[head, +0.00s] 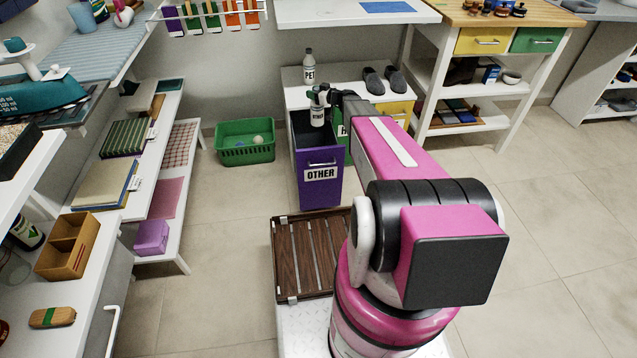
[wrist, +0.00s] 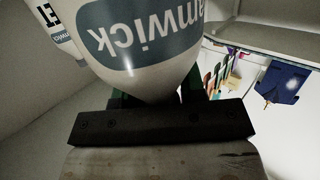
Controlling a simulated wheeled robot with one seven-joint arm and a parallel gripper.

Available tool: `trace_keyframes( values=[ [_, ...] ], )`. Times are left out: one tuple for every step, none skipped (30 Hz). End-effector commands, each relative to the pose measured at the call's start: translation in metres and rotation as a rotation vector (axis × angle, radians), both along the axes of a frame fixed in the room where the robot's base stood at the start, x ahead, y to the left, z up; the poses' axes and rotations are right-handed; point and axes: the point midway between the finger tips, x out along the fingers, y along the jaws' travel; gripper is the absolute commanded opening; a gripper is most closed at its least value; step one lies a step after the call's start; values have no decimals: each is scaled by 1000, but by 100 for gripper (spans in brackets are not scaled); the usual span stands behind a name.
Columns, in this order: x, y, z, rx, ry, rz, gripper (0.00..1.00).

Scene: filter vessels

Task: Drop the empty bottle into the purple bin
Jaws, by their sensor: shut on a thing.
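My gripper (head: 319,93) is shut on a pale bottle (head: 317,116). In the wrist view the held bottle (wrist: 140,55) is large, with a grey-blue label reading part of a name, "nwick". The bottle hangs over the open top of the purple bin (head: 321,190), which is labelled OTHER. I cannot tell whether its lower end is below the rim. A second bottle, labelled PET (head: 308,72), stands upright on the white cabinet behind; it also shows at the upper left of the wrist view (wrist: 55,28).
A green bin (head: 348,150) stands right of the purple one, mostly hidden by my arm. A green basket (head: 245,150) sits on the floor to the left. Dark slippers (head: 373,80) lie on the cabinet. A slatted brown rack (head: 305,255) is in front of the purple bin.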

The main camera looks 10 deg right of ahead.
Motion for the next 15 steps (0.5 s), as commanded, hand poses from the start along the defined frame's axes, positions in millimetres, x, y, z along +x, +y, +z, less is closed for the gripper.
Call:
trace_keyframes(
  values=[
    [1,0,-7,1,1,0,2],
    [1,0,-10,1,1,0,2],
    [1,0,-14,1,1,0,2],
    [1,0,-17,1,1,0,2],
    [1,0,-19,1,1,0,2],
    [0,0,-21,1,1,0,2],
    [0,0,-22,0,0,0,2],
    [0,0,-23,0,0,0,2],
    [0,0,-24,0,0,0,2],
    [0,0,-24,0,0,0,2],
    [0,0,-24,0,0,0,2],
    [0,0,-24,0,0,0,2],
    [0,0,-24,0,0,0,2],
    [0,0,-24,0,0,0,2],
    [0,0,-24,0,0,0,2]
  ],
)
